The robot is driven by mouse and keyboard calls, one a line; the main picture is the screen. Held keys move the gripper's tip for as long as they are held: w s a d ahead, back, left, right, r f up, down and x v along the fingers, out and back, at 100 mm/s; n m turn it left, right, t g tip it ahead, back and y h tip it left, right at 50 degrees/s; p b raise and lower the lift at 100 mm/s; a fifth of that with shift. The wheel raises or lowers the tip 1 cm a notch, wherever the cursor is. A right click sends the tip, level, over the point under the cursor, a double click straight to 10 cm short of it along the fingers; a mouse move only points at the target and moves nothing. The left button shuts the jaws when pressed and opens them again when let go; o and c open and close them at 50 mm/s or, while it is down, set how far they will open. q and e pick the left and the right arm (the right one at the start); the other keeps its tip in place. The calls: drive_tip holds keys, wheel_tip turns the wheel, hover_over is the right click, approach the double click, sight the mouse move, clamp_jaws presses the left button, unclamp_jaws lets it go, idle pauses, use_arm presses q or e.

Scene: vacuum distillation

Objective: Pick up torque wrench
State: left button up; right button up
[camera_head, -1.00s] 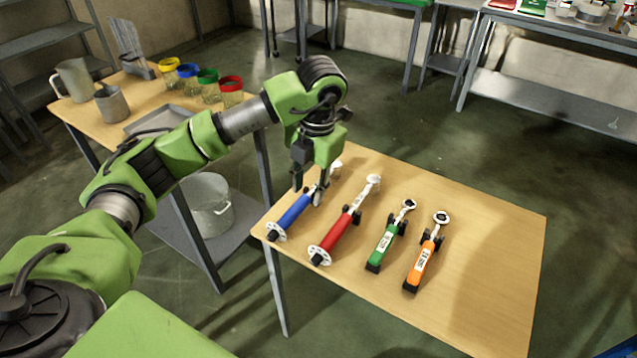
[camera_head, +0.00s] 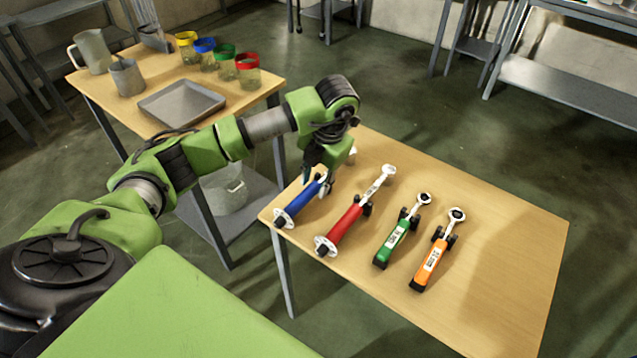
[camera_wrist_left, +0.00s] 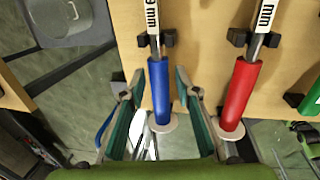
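Several torque wrenches lie side by side on the wooden table: a blue-handled one (camera_head: 299,201), a red-handled one (camera_head: 345,224), a green one (camera_head: 397,236) and an orange one (camera_head: 430,262). My left gripper (camera_head: 318,183) is low over the blue wrench. In the left wrist view the gripper (camera_wrist_left: 160,110) is open, with one finger on each side of the blue handle (camera_wrist_left: 158,85) and a gap to both. The red handle (camera_wrist_left: 238,90) is just outside the right finger. The arm hides part of the blue wrench's far end in the head view. My right gripper is not in view.
A second table at the left holds a grey tray (camera_head: 182,106), jars with coloured rims (camera_head: 247,72), a jug (camera_head: 91,54) and a metal cup (camera_head: 127,78). A pot (camera_head: 224,190) stands on its lower shelf. The wrench table's right side (camera_head: 510,260) is clear.

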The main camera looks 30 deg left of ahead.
sight(313, 186)
use_arm(q)
drive_tip(key=f, duration=0.1)
drive_tip(key=a+f, duration=0.1)
drive_tip(key=f, duration=0.1)
drive_tip(key=shift+w+f+p, duration=0.1)
drive_tip(key=shift+f+p, duration=0.2)
drive_tip(key=shift+f, duration=0.2)
clamp_jaws()
drive_tip(key=shift+w+r, duration=0.1)
drive_tip(key=shift+w, duration=0.05)
drive_tip(key=shift+r, duration=0.1)
